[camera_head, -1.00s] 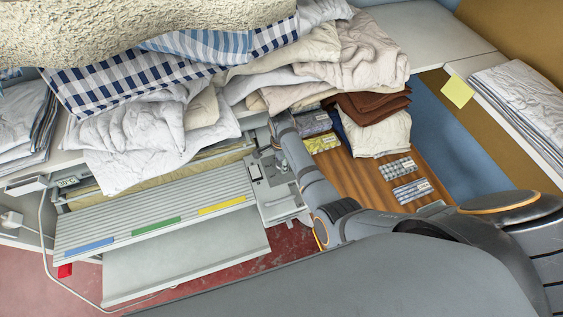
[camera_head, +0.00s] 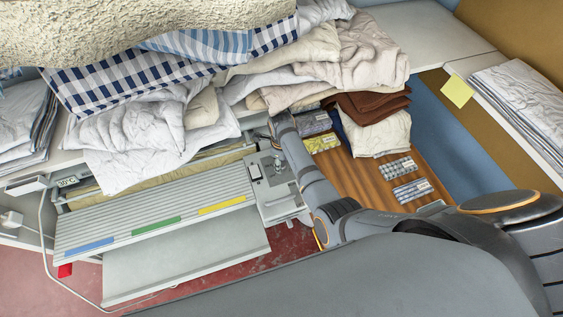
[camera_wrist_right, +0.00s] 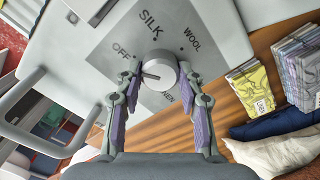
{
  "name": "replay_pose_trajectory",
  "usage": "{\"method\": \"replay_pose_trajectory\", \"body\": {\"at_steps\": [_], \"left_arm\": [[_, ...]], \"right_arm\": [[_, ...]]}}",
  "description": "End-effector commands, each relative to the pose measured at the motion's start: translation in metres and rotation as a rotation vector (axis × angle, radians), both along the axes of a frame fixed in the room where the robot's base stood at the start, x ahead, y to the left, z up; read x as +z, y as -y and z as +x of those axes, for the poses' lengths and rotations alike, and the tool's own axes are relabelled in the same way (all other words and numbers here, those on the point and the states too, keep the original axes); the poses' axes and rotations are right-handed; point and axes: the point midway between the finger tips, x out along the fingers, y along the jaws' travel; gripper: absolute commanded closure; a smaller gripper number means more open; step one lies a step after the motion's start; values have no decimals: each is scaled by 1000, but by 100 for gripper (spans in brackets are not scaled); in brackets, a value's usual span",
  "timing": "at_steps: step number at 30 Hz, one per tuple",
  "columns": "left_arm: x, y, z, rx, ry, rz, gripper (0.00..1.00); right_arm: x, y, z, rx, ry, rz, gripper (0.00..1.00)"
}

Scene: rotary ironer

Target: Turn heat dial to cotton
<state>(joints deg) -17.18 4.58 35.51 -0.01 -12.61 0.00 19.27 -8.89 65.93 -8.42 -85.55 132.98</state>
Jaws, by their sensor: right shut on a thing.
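The heat dial (camera_wrist_right: 156,74) is a round light grey knob on a grey plate marked OFF, SILK and WOOL, with letters ending in "EN" partly hidden below. A dark line on the knob points to the left, below OFF. No cotton mark is readable. My right gripper (camera_wrist_right: 160,70) is shut on the dial, one finger on each side. In the head view the ironer's control panel (camera_head: 280,203) stands at the right end of the ironer (camera_head: 180,265), and my right arm partly covers it. My left gripper is not in view.
A grey bar handle (camera_wrist_right: 32,103) stands left of the plate in the wrist view. Folded cloth packs (camera_wrist_right: 255,88) lie on the wooden surface to the right. Piled linens (camera_head: 160,130) hang over the ironer's back, and a brown cloth (camera_head: 370,105) lies farther right.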

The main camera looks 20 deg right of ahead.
Motion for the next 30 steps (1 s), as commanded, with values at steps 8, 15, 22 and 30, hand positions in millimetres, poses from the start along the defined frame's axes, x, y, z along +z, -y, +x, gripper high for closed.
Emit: {"method": "replay_pose_trajectory", "body": {"at_steps": [8,15,22,30], "left_arm": [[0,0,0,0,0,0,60],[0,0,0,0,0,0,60],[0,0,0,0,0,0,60],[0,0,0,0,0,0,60]], "right_arm": [[2,-1,2,-58,7,2,94],[3,-1,3,-66,7,2,94],[3,-1,3,-65,8,2,57],[1,0,1,-64,4,0,39]]}}
